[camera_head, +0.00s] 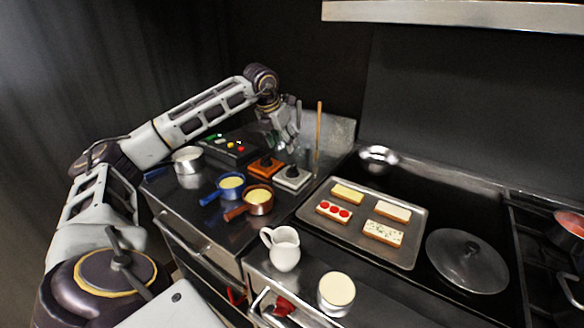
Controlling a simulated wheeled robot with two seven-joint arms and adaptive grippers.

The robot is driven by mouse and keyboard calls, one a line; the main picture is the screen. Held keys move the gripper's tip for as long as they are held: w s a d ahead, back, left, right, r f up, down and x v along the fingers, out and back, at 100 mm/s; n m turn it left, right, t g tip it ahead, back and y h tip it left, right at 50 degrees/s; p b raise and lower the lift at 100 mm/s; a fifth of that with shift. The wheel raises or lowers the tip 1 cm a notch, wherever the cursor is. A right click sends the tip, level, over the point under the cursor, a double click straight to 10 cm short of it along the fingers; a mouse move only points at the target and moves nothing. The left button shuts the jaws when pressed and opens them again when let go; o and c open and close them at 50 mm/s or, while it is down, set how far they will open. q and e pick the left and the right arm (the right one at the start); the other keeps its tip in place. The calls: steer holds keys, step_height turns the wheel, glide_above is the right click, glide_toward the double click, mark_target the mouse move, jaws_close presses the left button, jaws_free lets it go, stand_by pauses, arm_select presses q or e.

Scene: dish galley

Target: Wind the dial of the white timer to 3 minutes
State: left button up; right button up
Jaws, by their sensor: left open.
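The white timer (293,179) sits on the steel counter near the back, a pale square base with a dark dial on top. An orange timer (266,167) of the same shape stands just left of it. The marks on the dial are too small to read. My left gripper (286,146) is open and empty, fingers pointing down, above and slightly behind the two timers; it appears apart from both. My right gripper is out of view.
A wooden stick (319,130) stands upright right of the gripper. A dark box with coloured buttons (229,149) lies left. Small pans (231,183), a white jug (285,250) and a tray of toasts (404,257) are in front and to the right.

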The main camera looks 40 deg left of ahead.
mark_target(292, 167)
arm_select(q)
steer(key=x, duration=1.1)
steer(key=shift+f, duration=0.35)
steer(key=shift+x, duration=1.05)
steer(key=shift+w, duration=0.1)
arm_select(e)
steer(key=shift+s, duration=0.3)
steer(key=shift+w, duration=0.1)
arm_select(q)
steer(key=shift+c, duration=0.7)
steer(key=shift+a, duration=0.1)
steer(key=c, duration=0.8)
steer(key=shift+c, duration=0.2)
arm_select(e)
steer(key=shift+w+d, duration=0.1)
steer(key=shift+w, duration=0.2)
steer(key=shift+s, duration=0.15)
